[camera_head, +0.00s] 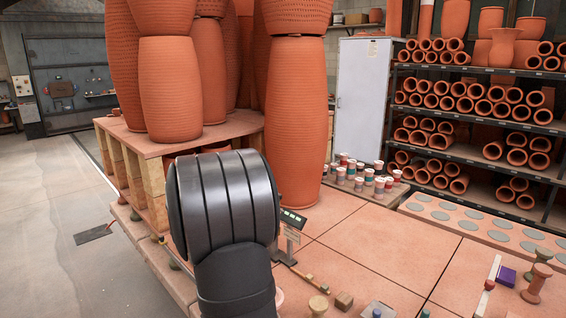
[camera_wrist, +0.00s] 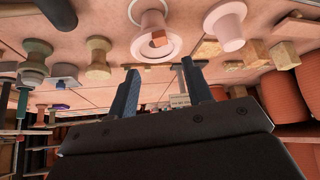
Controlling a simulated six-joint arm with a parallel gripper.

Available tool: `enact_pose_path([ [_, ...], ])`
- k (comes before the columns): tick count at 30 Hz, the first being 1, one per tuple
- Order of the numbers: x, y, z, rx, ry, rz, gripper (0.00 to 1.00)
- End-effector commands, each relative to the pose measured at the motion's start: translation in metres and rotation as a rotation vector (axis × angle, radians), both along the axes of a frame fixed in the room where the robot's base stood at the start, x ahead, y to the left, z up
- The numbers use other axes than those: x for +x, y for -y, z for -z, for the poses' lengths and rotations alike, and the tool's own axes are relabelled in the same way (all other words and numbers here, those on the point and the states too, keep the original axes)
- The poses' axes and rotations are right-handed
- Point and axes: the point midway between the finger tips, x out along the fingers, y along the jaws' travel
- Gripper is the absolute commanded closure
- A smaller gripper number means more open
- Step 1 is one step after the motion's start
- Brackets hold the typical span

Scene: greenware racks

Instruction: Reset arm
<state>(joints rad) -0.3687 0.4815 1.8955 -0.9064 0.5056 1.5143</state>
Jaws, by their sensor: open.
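My gripper (camera_wrist: 160,68) shows in the wrist view, its two dark blue-grey fingers apart with nothing held between them. Beyond the fingertips lies the terracotta-coloured tabletop, seen at a steep tilt. A pale flanged piece (camera_wrist: 152,20) with a small reddish-brown block (camera_wrist: 159,38) at its opening is near the fingers in the picture; I cannot tell the distance. In the head view my black arm link fills the lower middle and the gripper itself is hidden.
The wrist view also shows a pale pink flared piece (camera_wrist: 226,28), a wooden block (camera_wrist: 285,55) and a tan knob (camera_wrist: 98,57). In the head view, a tall clay pot (camera_head: 298,120), small jars (camera_head: 360,183) and a rack of clay tubes (camera_head: 470,150) stand around the table.

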Motion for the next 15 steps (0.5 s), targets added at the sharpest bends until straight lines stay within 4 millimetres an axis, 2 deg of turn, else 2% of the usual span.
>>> enact_pose_path([
  [15,0.037,0.016,0.064,0.0,-0.002,0.001,0.54],
])
